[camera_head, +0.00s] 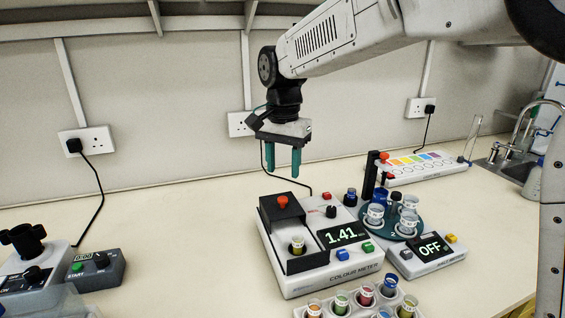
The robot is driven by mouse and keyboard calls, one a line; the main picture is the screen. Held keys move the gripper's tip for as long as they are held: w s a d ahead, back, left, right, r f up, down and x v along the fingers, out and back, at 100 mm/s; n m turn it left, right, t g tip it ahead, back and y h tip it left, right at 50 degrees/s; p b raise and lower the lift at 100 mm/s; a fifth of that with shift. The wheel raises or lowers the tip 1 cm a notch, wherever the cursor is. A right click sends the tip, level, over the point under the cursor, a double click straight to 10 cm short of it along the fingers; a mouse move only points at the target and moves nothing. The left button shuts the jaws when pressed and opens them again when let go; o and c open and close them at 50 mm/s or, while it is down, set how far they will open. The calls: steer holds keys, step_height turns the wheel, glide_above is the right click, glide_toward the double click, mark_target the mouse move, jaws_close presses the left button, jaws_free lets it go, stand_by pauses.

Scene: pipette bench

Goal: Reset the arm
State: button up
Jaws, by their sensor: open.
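My gripper (283,158) hangs from my arm near the top middle of the head view, pointing down. Its two green fingers are apart, with nothing between them. It is above and behind the colour meter (335,279), touching nothing that I can see. The meter is a white and black box on the bench with its display reading 1.41.
Right of the meter stands a device with a round dark turntable (392,234) carrying cups, its display reading OFF. A rack (345,312) of coloured cups is at the front. A grey START box (97,271) is at left. Bench left of the meter (190,240) is clear.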

steer(key=shift+n, duration=0.3)
steer(key=shift+s+d+f+n+g, duration=0.15)
steer(key=shift+s+d+f+n, duration=0.15)
steer(key=shift+s+f+n, duration=0.3)
steer(key=shift+s+d+f+n+g, duration=0.15)
steer(key=shift+s+d+f+n, duration=0.15)
steer(key=shift+s+f+n, duration=0.3)
steer(key=s+d+n+t, duration=0.1)
steer(key=s+d, duration=1)
steer(key=s, duration=0.3)
steer(key=s+d+n+t, duration=0.1)
steer(key=s+d, duration=1.1)
steer(key=s, duration=0.3)
steer(key=shift+n, duration=0.4)
